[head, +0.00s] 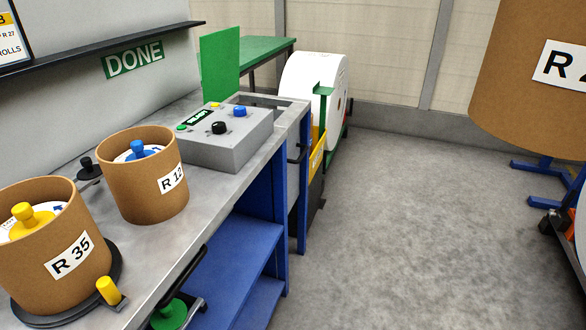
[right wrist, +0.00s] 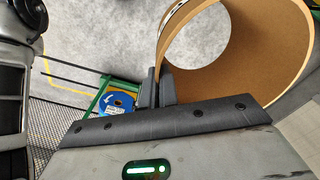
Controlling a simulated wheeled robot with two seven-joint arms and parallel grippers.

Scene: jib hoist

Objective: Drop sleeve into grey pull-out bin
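A large brown cardboard sleeve (head: 510,90) with a white label starting "R 2" hangs in the upper right of the head view, partly cut off. In the right wrist view the sleeve (right wrist: 240,85) is seen end-on, open and hollow, with grey floor showing through it. My right gripper (right wrist: 158,86) is shut on its wall, one finger on each side. A grey open-topped bin (head: 301,112) stands at the far end of the workbench, beside the grey control box; its inside is mostly hidden. My left gripper is not in view.
On the bench (head: 205,218) stand two brown sleeves, R 35 (head: 35,265) and R 12 (head: 128,190), and a control box (head: 240,145). A white roll (head: 305,80) stands behind the bin. A blue-footed stand (head: 545,175) is at right. The middle floor is clear.

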